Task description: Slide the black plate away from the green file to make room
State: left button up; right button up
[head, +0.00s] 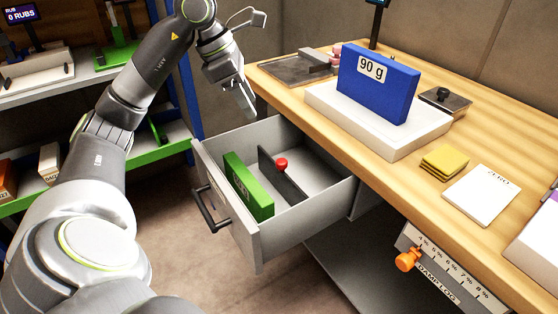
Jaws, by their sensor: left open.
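The green file (248,187) stands upright in the open drawer (301,211), close to its front wall. The black plate (289,183) with a red knob (281,163) stands behind it, roughly parallel, with a narrow strip of drawer floor between them. My left gripper (247,103) hangs above and behind the drawer's far left corner, open and empty, apart from both the file and the plate. The lower part of the plate is partly hidden by the file. My right gripper is not in view.
The drawer's black handle (206,209) sticks out at the front. On the wooden counter (450,115) are a blue 90 g ream (377,84) on a white block (340,110), yellow pads (445,161) and a white card (482,195). The drawer space behind the plate is free.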

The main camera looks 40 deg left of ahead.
aim_at(281, 161)
pick_arm(q)
jog(key=x, duration=1.6)
jog(key=shift+d+f+b, duration=0.1)
jog(key=shift+b, duration=0.2)
jog(key=shift+w+d+f, duration=0.1)
jog(key=shift+f, duration=0.4)
jog(key=shift+c, duration=0.9)
jog(key=c, duration=0.7)
grip_shut()
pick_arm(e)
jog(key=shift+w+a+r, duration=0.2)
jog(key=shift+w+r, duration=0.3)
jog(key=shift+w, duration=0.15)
